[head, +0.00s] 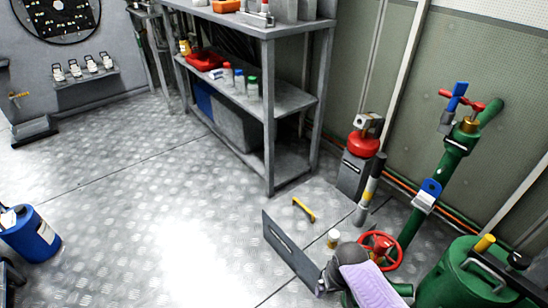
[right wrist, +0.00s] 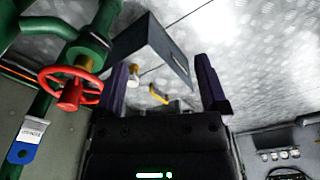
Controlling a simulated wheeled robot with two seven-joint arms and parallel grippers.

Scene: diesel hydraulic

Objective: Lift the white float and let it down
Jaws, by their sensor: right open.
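A small white cylinder with a yellowish top (head: 333,238), which looks like the white float, stands on the metal floor near the red handwheel. It also shows as a small pale shape in the right wrist view (right wrist: 134,78), just past the gripper's left finger. My right gripper (head: 352,276) is at the bottom of the head view, close to the cylinder on its near side. In the right wrist view its two purple fingers (right wrist: 165,88) stand wide apart with nothing held between them. My left gripper is not in view.
A dark upright plate (head: 290,255) stands left of the cylinder. A yellow handle (head: 304,209) lies behind it. The red handwheel (head: 380,251) and green pipe (head: 432,185) are on the right. A grey shelf (head: 272,120) stands at the back.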

